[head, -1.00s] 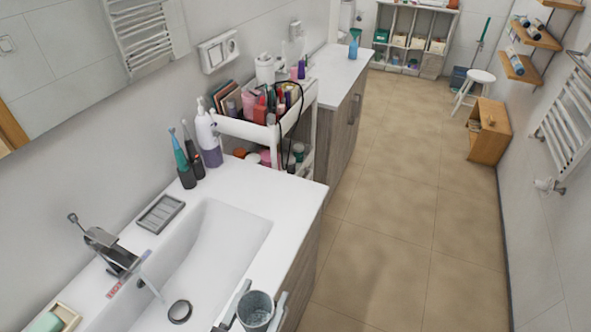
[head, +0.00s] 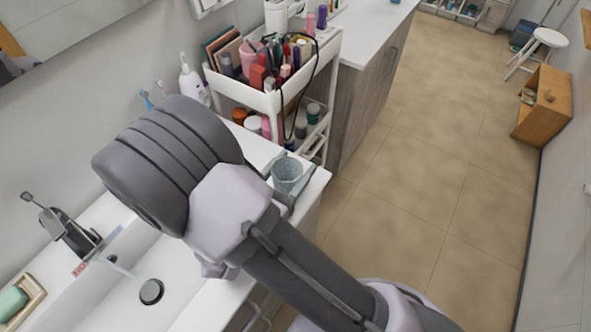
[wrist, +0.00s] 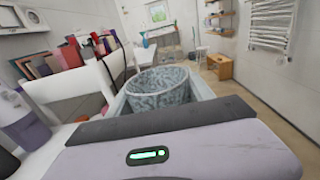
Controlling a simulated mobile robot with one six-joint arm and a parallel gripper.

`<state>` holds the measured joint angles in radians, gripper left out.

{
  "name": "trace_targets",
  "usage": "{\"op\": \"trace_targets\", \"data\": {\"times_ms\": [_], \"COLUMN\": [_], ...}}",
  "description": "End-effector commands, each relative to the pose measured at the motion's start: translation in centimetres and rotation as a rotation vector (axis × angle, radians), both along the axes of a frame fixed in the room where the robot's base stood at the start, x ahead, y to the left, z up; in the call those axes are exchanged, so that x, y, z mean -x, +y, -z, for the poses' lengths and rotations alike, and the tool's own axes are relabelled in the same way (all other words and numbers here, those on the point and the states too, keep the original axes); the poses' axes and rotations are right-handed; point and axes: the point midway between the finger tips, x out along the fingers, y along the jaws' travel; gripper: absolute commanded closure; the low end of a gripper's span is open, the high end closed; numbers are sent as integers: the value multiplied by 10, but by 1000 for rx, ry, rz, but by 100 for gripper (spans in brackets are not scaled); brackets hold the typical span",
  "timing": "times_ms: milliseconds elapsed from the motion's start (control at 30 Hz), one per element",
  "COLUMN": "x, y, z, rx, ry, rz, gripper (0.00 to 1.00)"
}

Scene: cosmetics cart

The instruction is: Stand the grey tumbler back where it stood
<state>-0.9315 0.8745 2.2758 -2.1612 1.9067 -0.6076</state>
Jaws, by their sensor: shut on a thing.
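The grey tumbler (head: 287,174), speckled and open at the top, is upright between the two fingers of my gripper (head: 284,180) in the head view. It appears at the right-hand corner of the white sink counter (head: 258,150); I cannot tell whether its base touches the counter, since the base is hidden. In the wrist view the tumbler (wrist: 160,88) shows just beyond the gripper body, with a pale finger on either side. My gripper is shut on it. My arm covers much of the counter and basin in the head view.
A white cart (head: 262,98) full of cosmetics stands just beyond the counter's end, with a black cable hanging from it. A white pump bottle (head: 190,80) stands left of the cart. The tap (head: 65,228) and soap dish (head: 22,300) are at lower left.

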Motion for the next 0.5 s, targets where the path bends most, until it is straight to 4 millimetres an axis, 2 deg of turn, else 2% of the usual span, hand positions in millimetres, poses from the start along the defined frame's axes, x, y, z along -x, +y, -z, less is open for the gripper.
{"op": "trace_targets", "data": {"times_ms": [200, 367, 500], "x": [-28, -28, -28], "y": [-8, -7, -7], "z": [3, 39, 38], "rx": [-2, 1, -1], "ry": [-1, 1, -1], "rz": [1, -2, -2], "gripper": [81, 81, 81]}}
